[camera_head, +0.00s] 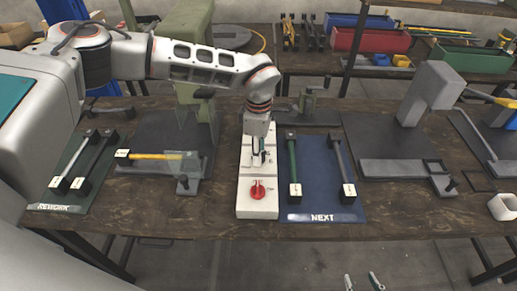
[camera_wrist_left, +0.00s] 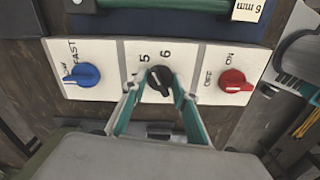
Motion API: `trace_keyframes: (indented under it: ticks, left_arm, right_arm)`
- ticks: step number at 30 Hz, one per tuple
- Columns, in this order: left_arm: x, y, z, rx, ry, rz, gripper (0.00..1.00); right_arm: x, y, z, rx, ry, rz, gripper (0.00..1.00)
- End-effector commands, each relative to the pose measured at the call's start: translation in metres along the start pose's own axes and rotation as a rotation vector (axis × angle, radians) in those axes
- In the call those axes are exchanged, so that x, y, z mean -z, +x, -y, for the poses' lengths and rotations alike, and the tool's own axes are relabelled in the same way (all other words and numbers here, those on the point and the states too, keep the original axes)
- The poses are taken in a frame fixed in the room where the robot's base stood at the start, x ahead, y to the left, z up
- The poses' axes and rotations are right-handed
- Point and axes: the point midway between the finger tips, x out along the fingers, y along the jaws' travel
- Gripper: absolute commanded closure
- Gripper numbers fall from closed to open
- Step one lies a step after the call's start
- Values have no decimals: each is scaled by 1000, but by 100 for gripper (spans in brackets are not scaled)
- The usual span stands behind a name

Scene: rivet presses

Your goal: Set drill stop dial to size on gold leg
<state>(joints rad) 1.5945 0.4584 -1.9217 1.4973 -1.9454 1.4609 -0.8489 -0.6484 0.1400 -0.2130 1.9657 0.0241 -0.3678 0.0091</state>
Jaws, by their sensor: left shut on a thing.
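A white control panel (camera_head: 258,209) stands mid-table. In the left wrist view (camera_wrist_left: 105,88) it carries a black dial (camera_wrist_left: 159,76) with the numbers 5 and 6 beside it; other markings are hidden by my fingers. My left gripper (camera_head: 259,155) points down at the panel; in the wrist view its teal-lined fingers (camera_wrist_left: 156,98) are shut on the black dial. I cannot tell exactly where the dial points. The gold leg (camera_head: 153,156) lies on the left press, its white tag too small to read. My right gripper (camera_head: 363,281) is open and empty at the bottom edge.
A red knob (camera_head: 257,189) and a blue knob (camera_wrist_left: 86,74) flank the dial. Right of the panel, a blue NEXT mat (camera_head: 318,180) holds a green leg (camera_head: 293,165) and a grey leg (camera_head: 342,165). A white cup (camera_head: 502,206) stands far right.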

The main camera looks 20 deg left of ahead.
Motion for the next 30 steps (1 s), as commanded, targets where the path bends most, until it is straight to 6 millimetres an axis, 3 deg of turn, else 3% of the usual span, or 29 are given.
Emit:
trace_keyframes:
  ticks: [15,30]
  left_arm:
    - [1,0,0,2,462,-1,93]
    - [0,0,1,2,683,-1,93]
  right_arm:
    - [13,-10,-2,0,0,3,60]
    - [16,-13,-4,-3,1,8,60]
